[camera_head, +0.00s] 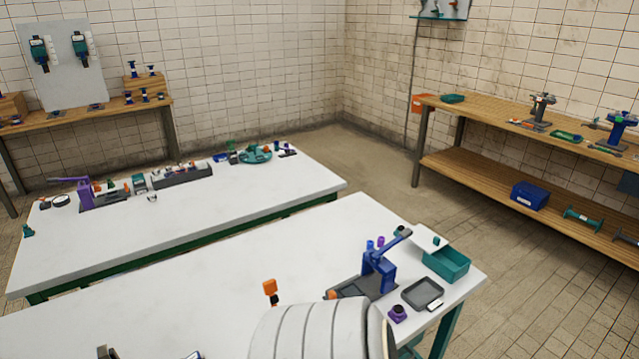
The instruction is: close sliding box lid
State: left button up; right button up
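A teal box (446,264) stands at the far right corner of the near white table. Its top is largely open and the inside shows. A flat white lid (425,232) with a small dark green knob (436,241) sits at the box's back left edge, off most of the opening. I cannot tell from here how it rests in the box's rails. A pale, ribbed link of my own arm fills the bottom middle of the view. Neither of my grippers shows.
A blue lever press (379,270) on a dark base stands left of the box. An orange-topped piece (270,288) stands further left. The near table's left middle (170,300) is clear.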

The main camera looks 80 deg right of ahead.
aim_at(429, 242)
jog(key=z, duration=3.4)
jog(key=i+l+u, duration=0.1)
jog(key=u, duration=0.2)
jog(key=l+u, duration=0.1)
jog(key=u, duration=0.2)
jog(key=i+l+u, duration=0.1)
jog(key=l, duration=0.25)
jog(key=i+l+u, duration=0.15)
jog(key=l, duration=0.2)
jog(key=i+l+u, duration=0.1)
jog(key=l, duration=0.25)
jog(key=i+l+u, duration=0.1)
jog(key=i+l, duration=0.15)
jog(key=l, duration=0.15)
jog(key=i+l+u, duration=0.15)
jog(key=l, duration=0.2)
jog(key=k, duration=0.05)
